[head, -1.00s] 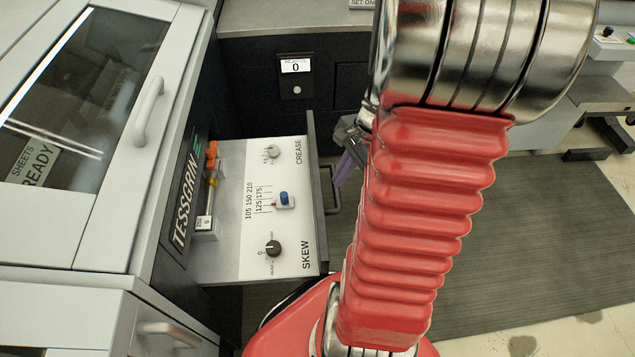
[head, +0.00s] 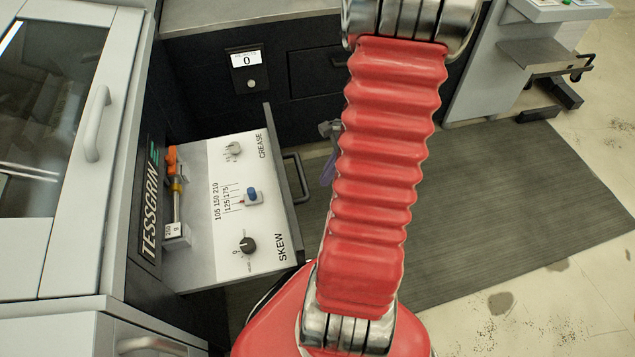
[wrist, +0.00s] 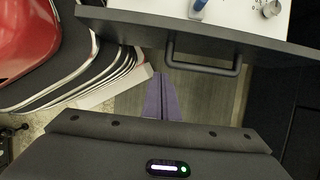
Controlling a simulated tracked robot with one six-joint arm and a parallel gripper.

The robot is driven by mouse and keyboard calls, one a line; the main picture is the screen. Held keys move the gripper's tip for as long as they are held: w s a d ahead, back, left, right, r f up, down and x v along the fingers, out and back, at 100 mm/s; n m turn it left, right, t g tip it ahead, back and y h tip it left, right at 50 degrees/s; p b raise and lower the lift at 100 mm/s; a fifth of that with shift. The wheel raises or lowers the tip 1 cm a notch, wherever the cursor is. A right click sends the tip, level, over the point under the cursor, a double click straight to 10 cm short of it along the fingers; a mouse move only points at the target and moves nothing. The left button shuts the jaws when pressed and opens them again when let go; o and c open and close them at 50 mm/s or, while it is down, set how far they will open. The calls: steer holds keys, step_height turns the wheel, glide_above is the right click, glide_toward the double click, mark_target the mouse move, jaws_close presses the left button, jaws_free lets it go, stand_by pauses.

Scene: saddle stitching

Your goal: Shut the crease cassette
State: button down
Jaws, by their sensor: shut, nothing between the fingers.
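The crease cassette (head: 205,245) is a drawer pulled out from the machine. Its white top has a CREASE knob, a blue-capped slider and a black SKEW knob. The dark front panel (head: 285,165) carries a black bar handle (head: 302,178). In the wrist view, the front panel (wrist: 130,22) crosses the top and the handle (wrist: 205,70) sticks out towards me. My gripper (wrist: 162,78) has purple fingers that are shut and empty. They are apart from the front panel, left of the handle in that view. In the head view my arm hides most of the gripper (head: 328,170).
A fixed dark cabinet with a counter display (head: 245,60) stands behind the drawer. A clear-windowed cover with a grey handle (head: 97,123) is at left. A dark floor mat (head: 500,190) lies open to the right. Another machine (head: 530,50) stands at far right.

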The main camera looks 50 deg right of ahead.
mark_target(301, 198)
steer(key=x, duration=0.3)
steer(key=a+x, duration=0.1)
steer(key=x, duration=0.2)
steer(key=w+x, duration=0.1)
steer(key=x, duration=0.3)
steer(key=shift+w+a+r, duration=0.15)
steer(key=shift+a+r, duration=0.15)
steer(key=shift+a, duration=0.1)
steer(key=shift+w+a, duration=0.45)
steer(key=shift+a, duration=0.15)
